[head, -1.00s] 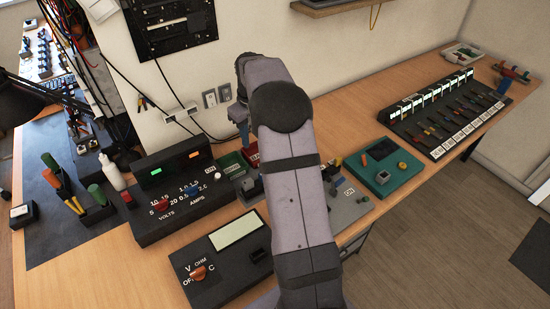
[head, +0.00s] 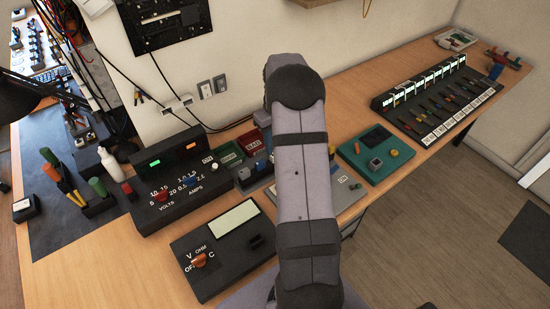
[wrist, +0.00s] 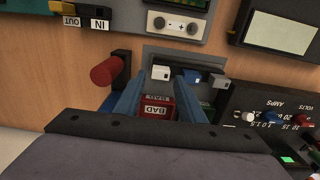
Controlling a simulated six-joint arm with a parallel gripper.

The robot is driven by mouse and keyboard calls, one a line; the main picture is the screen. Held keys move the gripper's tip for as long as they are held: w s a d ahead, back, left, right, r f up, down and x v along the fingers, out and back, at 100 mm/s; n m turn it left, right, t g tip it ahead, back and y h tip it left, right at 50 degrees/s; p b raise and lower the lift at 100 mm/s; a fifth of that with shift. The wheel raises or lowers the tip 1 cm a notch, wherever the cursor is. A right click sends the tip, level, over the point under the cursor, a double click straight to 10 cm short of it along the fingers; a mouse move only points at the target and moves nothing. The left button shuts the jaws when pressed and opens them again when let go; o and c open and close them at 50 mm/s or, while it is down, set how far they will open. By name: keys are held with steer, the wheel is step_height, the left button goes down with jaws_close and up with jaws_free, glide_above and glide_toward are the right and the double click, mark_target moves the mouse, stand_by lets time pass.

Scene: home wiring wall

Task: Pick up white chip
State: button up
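The white chip (wrist: 161,73) is a small pale block standing in a grey tray (wrist: 155,54) in the wrist view. My gripper (wrist: 160,77) has two blue fingers, spread apart and empty. The white chip shows in the gap near their tips; I cannot tell how far below them it is. A blue chip (wrist: 191,78) stands right of it, partly behind the right finger, and a grey chip (wrist: 220,82) farther right. In the head view my arm hides the gripper and, it seems, the white chip; the blue chip (head: 261,166) shows left of the arm.
A red bin marked BAD (wrist: 156,108) shows between the fingers. A black post with a red cylinder (wrist: 106,70) stands close left of the left finger. A black power supply (wrist: 265,115) lies to the right. A teal board (head: 402,158) is right of my arm.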

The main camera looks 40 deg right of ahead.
steer(key=shift+w+a+f+p, duration=0.15)
steer(key=shift+f+p, duration=0.55)
steer(key=shift+f, duration=1.55)
steer(key=c, duration=0.8)
steer(key=shift+r, duration=0.2)
